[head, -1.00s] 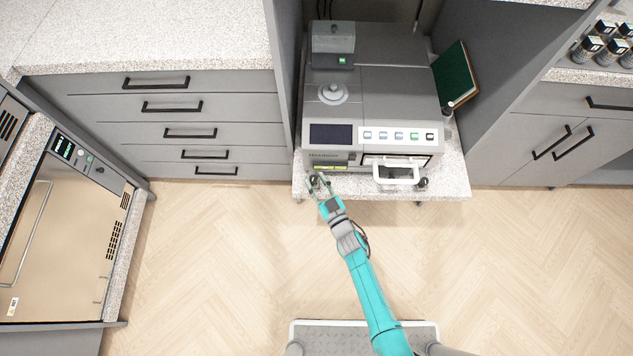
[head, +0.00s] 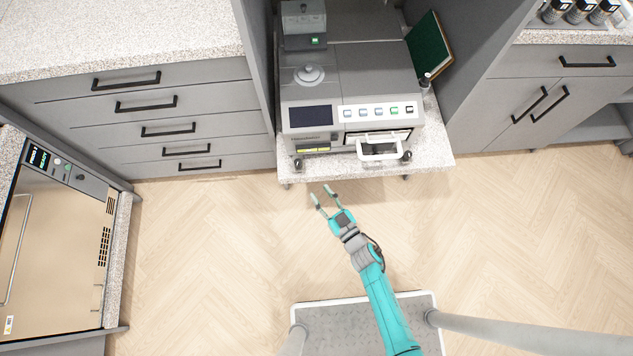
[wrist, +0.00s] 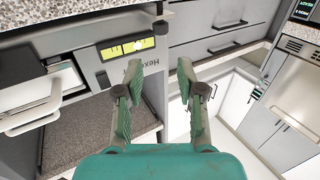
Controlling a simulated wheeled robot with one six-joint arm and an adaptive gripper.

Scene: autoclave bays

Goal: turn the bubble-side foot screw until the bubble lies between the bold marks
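The grey benchtop instrument (head: 350,85) stands on a speckled shelf. Its yellow-green bubble level (head: 313,150) is low on the front left and also shows in the wrist view (wrist: 126,47); the bubble's place between the marks is too small to tell. The foot screw on the level's side, a dark knob (head: 298,164), is at the front left corner and shows in the wrist view (wrist: 161,27). Another dark foot screw (head: 407,156) is at the front right. My gripper (head: 320,191) is open and empty, in front of the shelf edge, apart from the left knob.
A white-framed handle (head: 380,149) sticks out of the instrument's front. A green book (head: 429,50) leans at the right. Drawers (head: 165,110) flank the bay on the left, cabinet doors (head: 535,105) on the right.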

